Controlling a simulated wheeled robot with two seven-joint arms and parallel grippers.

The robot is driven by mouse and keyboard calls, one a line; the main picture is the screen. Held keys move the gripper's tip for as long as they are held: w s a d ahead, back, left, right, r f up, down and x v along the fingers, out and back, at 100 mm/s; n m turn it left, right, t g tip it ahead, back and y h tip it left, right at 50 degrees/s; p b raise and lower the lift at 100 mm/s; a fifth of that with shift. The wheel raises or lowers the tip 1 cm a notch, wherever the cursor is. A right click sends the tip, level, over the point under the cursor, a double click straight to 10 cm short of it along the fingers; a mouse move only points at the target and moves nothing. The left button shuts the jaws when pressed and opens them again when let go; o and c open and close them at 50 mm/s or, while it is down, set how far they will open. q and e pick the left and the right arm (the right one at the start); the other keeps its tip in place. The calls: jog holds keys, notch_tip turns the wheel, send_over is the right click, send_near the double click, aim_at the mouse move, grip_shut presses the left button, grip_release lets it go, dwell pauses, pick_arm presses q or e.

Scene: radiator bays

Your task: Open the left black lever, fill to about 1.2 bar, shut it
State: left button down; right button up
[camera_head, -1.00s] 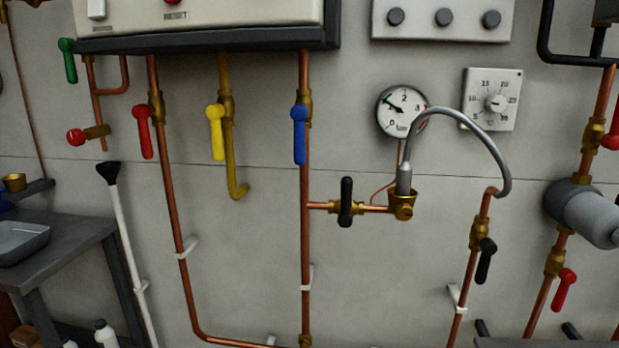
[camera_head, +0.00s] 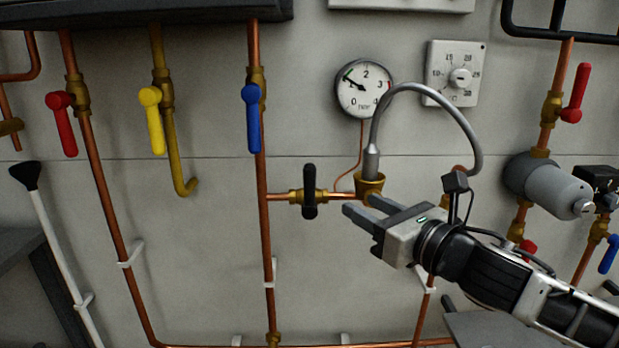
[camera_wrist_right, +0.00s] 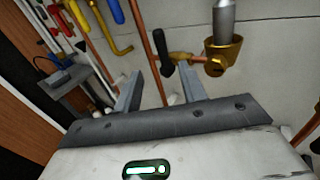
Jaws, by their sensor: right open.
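The left black lever (camera_head: 309,190) stands upright, crosswise to its short horizontal brass-and-copper pipe. In the right wrist view the lever (camera_wrist_right: 167,54) shows just beyond the fingertips. My right gripper (camera_head: 362,210) is open and empty, to the right of the lever and a little below it, apart from it in the head view. The round pressure gauge (camera_head: 364,88) hangs above; its needle points to the upper left, around 1, too small to read finely. A grey hose (camera_head: 432,90) arches from the brass cup fitting (camera_head: 369,186). My left gripper is out of view.
Red (camera_head: 62,122), yellow (camera_head: 152,120) and blue (camera_head: 252,118) levers hang on pipes to the left. A thermostat dial (camera_head: 456,75) is beside the gauge. A grey cylinder (camera_head: 548,183) juts out at right.

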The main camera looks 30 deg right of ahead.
aim_at(314, 176)
jog(key=w, duration=0.9)
jog(key=w+p, duration=0.1)
jog(key=w, duration=0.4)
jog(key=shift+w+a+r, duration=0.25)
jog(key=shift+w, duration=0.05)
jog(key=shift+w+a+f, duration=0.1)
jog(key=shift+w+f, duration=0.05)
jog(key=shift+w, duration=0.55)
jog(key=shift+c, duration=0.3)
grip_shut()
